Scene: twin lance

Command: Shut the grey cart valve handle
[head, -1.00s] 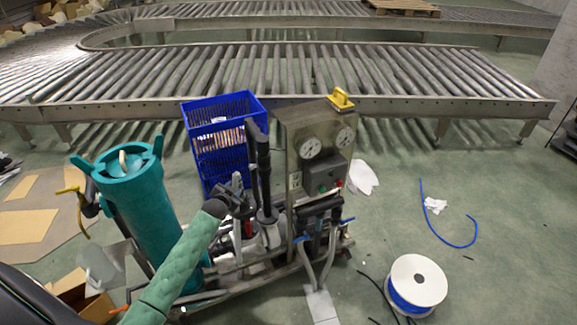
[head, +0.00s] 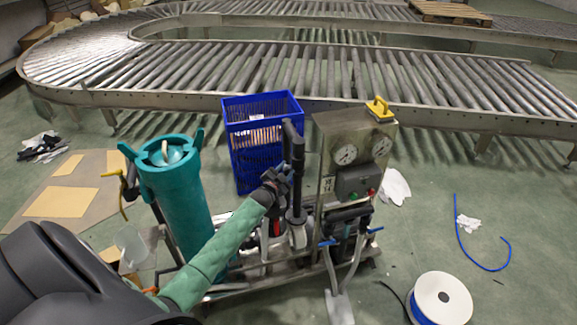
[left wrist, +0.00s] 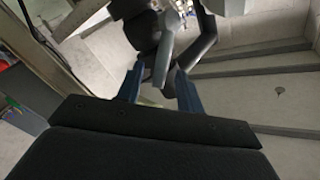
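The wheeled cart (head: 345,145) stands mid-floor with a teal canister (head: 188,205) on its left and a gauge panel on its right. My left arm, in a green sleeve, reaches over it. My left gripper (head: 275,180) is at the dark upright pipe (head: 294,165) between canister and panel. In the left wrist view the two blue fingers (left wrist: 160,82) stand apart. A light grey lever, seemingly the valve handle (left wrist: 163,62), shows between or just beyond their tips, with a dark fitting behind it. I cannot tell whether they touch. The head view hides the handle behind my gripper. My right gripper is out of view.
A blue crate (head: 262,107) stands behind the cart, before the roller conveyor (head: 250,75). Blue-handled hoses are at the cart's right end. A white spool (head: 442,300) and a blue hose (head: 470,245) lie on the floor at right. Cardboard (head: 62,202) lies at left.

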